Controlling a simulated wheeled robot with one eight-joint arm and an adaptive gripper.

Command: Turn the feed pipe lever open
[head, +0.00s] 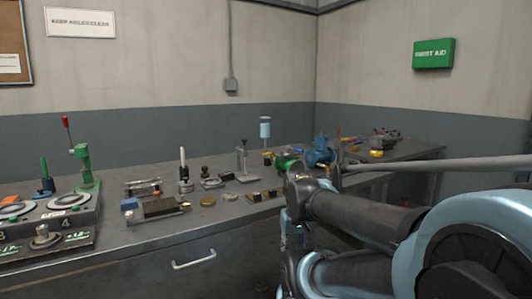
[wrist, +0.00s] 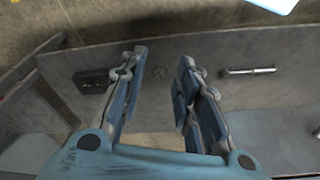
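I cannot pick out the feed pipe lever with certainty. A long grey bar (head: 440,163) crosses the right of the head view above my arm. I cannot tell whether it is the feed pipe. A small red-tipped stick (head: 338,131) stands near a blue machine part (head: 319,152) at the back of the bench. My gripper (wrist: 162,62) shows in the wrist view with its two fingers apart and nothing between them. Behind the fingers is a grey panel (wrist: 210,60). In the head view my arm hides part of the bench's right end.
The grey bench (head: 130,238) runs along the wall and carries several tools and fittings. A green press (head: 83,163) with a red-knobbed lever stands at left. A drawer handle (head: 194,259) juts from the bench front. The wrist view shows a metal bar (wrist: 248,71) and a dark box (wrist: 90,81).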

